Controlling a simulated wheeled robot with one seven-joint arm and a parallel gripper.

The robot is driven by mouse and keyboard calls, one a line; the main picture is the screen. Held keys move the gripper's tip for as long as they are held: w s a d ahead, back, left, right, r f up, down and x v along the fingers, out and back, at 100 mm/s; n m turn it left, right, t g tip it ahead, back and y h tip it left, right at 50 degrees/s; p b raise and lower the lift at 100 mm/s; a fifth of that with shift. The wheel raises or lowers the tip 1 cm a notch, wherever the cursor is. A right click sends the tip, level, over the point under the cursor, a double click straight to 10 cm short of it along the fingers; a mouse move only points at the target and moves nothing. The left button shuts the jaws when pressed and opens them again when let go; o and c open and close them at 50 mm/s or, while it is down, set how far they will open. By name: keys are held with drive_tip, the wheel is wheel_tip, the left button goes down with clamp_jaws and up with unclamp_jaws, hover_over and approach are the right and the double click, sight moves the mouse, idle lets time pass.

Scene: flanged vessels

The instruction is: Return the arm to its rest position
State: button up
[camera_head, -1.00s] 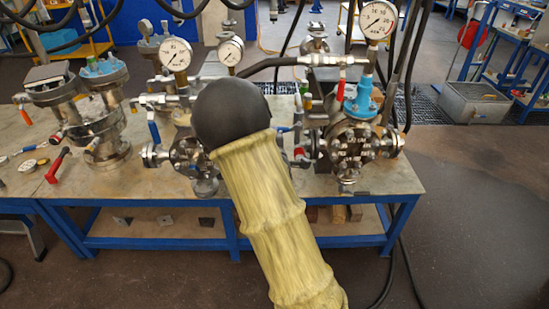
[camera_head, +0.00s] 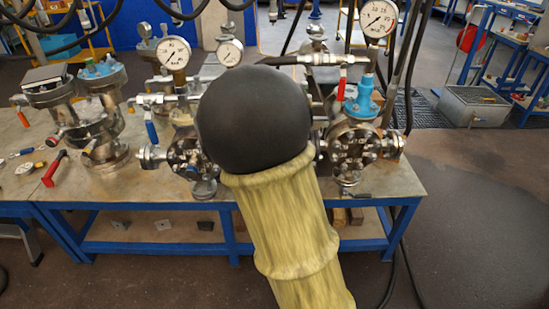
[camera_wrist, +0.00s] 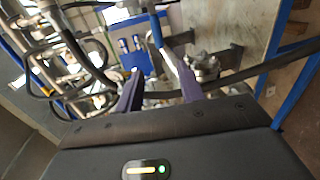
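My arm, in a yellowish sleeve with a black rounded end, rises through the middle of the head view in front of the workbench (camera_head: 110,220). It hides my gripper there. In the wrist view my gripper (camera_wrist: 158,72) shows two dark purple fingers standing apart, with nothing held between them. Beyond the fingers are metal fittings, a blue-handled lever (camera_wrist: 155,30) and a dark hose, all tilted in the picture.
Several flanged vessels stand on the bench, including a left one (camera_head: 105,115). Pressure gauges (camera_head: 173,53) and (camera_head: 377,18) rise above them. A red-handled tool (camera_head: 55,168) lies at the left. Hoses hang near the top and right. Open floor (camera_head: 470,220) lies right of the bench.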

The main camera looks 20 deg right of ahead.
drive_tip(key=shift+a, duration=0.1)
drive_tip(key=s+a+m+g+y+p, duration=0.3)
drive_tip(key=s+a+m+g+p, duration=0.1)
drive_tip(key=s+m+g, duration=0.2)
drive_tip(key=s+a+m+g+y+p, duration=0.3)
drive_tip(key=s+a+m+g+p, duration=0.1)
drive_tip(key=s, duration=0.7)
drive_tip(key=a+m+g, duration=0.1)
drive_tip(key=m+g, duration=0.1)
drive_tip(key=m, duration=0.1)
drive_tip(key=shift+a+r+m+p, duration=0.15)
drive_tip(key=shift+r+m+p, duration=0.05)
drive_tip(key=shift+m+p, duration=0.2)
drive_tip(key=shift+s, duration=0.15)
